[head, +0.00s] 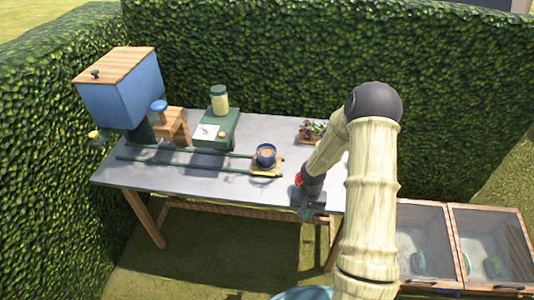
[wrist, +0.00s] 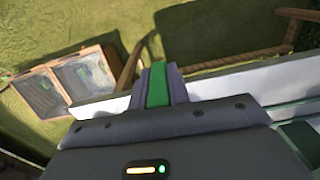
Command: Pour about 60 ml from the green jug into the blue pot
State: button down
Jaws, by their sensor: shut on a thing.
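In the wrist view my gripper (wrist: 158,88) is shut on a green strip, which looks like part of the green jug (wrist: 157,84). The rest of the jug is hidden, so its tilt and contents cannot be told.
On the grey table (head: 200,178) stand a blue hopper (head: 125,100), a wooden stand (head: 174,124), a lidded jar (head: 220,102) on a green box (head: 222,133), and a flower tray (head: 311,131). Glass-topped boxes (head: 460,245) stand at right. Hedges close the back and left.

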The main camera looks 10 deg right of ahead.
jog(key=a+f+n, duration=0.2)
jog(key=a+n, duration=0.1)
jog(key=a, duration=0.3)
jog(key=shift+w+f+n, duration=0.15)
jog(key=shift+f+n, duration=0.15)
jog(key=shift+w+d, duration=0.1)
jog(key=shift+d, duration=0.05)
